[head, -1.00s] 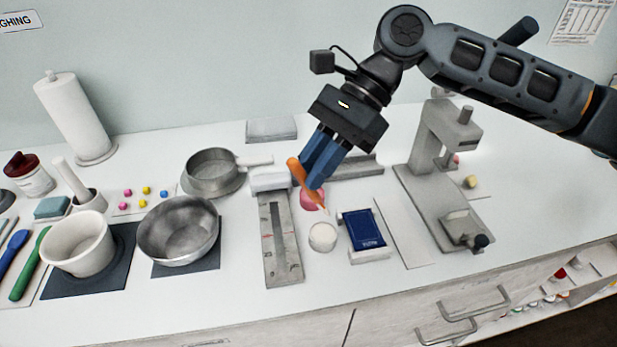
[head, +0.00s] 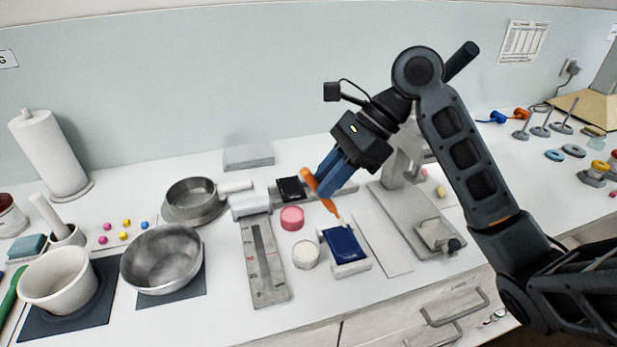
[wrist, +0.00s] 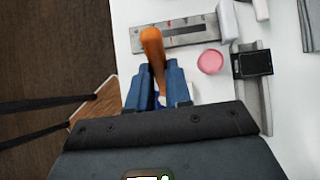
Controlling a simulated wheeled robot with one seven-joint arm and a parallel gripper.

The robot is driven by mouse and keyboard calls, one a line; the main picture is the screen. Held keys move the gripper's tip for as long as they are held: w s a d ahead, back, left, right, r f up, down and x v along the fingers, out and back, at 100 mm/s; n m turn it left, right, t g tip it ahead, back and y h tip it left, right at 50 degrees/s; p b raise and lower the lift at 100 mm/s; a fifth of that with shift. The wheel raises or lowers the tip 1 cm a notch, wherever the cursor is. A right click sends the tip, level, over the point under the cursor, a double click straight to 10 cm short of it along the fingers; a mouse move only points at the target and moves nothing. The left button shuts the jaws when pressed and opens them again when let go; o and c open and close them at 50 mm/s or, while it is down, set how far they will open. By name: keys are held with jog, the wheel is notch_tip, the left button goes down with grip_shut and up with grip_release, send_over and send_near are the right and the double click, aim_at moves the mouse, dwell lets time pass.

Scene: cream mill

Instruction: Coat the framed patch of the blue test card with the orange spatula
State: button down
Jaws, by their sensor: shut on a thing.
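My gripper (head: 326,186) has blue fingers and is shut on the orange spatula (head: 311,180), holding it tilted above the counter. The spatula's narrow pale tip points down at the far edge of the blue test card (head: 343,245); I cannot tell whether it touches. The card lies in a white holder (head: 351,270). The framed patch cannot be made out clearly. In the wrist view the spatula's orange handle (wrist: 152,45) sticks out from between the fingers (wrist: 159,88), and the card is mostly hidden.
An open jar of white cream (head: 305,255) stands left of the card, with a pink lid (head: 292,218) behind it. A grey scale plate (head: 262,262) is farther left. A pale strip (head: 383,246) and a grey stand (head: 410,215) are on the right. Steel bowls are at left.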

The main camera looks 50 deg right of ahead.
aim_at(328, 202)
jog(key=shift+f+b, duration=1.8)
jog(key=shift+b, duration=0.55)
jog(key=shift+f+b, duration=0.3)
jog(key=shift+f, duration=0.3)
jog(key=shift+f+p, duration=0.1)
jog(key=shift+p, duration=0.25)
jog(key=shift+s+a, duration=0.1)
jog(key=shift+s, duration=0.05)
jog(key=shift+w+p, duration=0.2)
jog(key=shift+p, duration=1.6)
